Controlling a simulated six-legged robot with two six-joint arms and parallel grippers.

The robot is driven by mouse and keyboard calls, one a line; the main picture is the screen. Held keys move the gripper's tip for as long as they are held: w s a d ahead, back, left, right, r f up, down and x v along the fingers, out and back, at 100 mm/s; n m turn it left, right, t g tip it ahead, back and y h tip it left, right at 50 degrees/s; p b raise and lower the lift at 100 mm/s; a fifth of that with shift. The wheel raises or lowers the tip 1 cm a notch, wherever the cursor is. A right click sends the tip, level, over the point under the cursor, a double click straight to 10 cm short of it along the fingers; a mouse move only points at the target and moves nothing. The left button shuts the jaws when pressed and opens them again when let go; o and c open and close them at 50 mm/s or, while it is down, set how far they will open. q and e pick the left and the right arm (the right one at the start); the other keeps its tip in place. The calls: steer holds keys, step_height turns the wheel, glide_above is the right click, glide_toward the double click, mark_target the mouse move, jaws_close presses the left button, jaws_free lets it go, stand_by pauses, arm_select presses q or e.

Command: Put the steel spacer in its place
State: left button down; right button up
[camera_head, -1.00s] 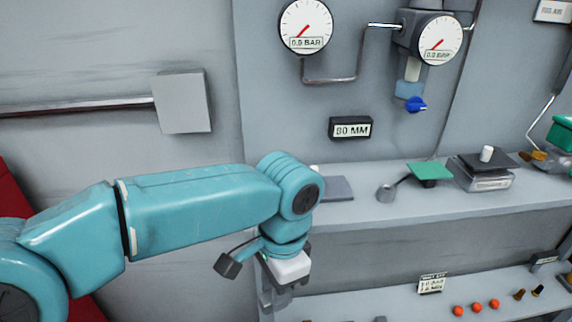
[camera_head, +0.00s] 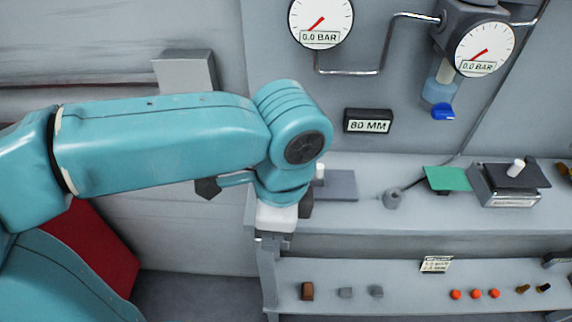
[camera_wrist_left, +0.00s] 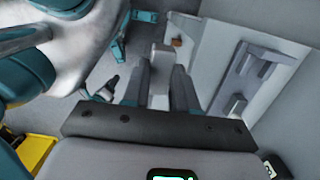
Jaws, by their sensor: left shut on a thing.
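My left gripper (camera_head: 272,238) hangs below its teal wrist at the left end of the lower shelf, just in front of the upper bench edge. In the left wrist view its two dark fingers (camera_wrist_left: 160,98) are shut on a pale grey, long piece (camera_wrist_left: 160,62). I cannot tell for sure that it is the steel spacer. In the head view the held piece is hidden or too small to make out. Two small grey blocks (camera_head: 361,292) sit on the lower shelf, to the right of a brown block (camera_head: 307,291). My right gripper is not in view.
The upper bench (camera_head: 420,220) carries a dark grey plate (camera_head: 338,186), a green plate (camera_head: 447,178) and a scale-like box (camera_head: 505,187). Orange knobs (camera_head: 475,294) stand on the lower shelf. Gauges (camera_head: 321,20) and an "80 MM" sign (camera_head: 368,122) are on the wall.

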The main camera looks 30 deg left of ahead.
arm_select(q)
steer(key=w+a, duration=0.2)
steer(key=w, duration=0.2)
steer(key=w+a+p, duration=0.1)
steer(key=w+a, duration=0.2)
steer(key=w, duration=0.1)
steer(key=w+a+p, duration=0.1)
steer(key=w+a, duration=0.2)
steer(key=w, duration=0.1)
steer(key=shift+w+a, duration=0.1)
steer(key=shift+w, duration=0.2)
steer(key=shift+w+a, duration=0.25)
steer(key=shift+w, duration=0.25)
steer(key=f, duration=0.3)
steer(key=shift+w+a+f, duration=0.1)
steer(key=shift+w+f, duration=0.1)
steer(key=shift+f, duration=0.2)
steer(key=shift+s+r, duration=0.1)
steer(key=shift+s, duration=0.05)
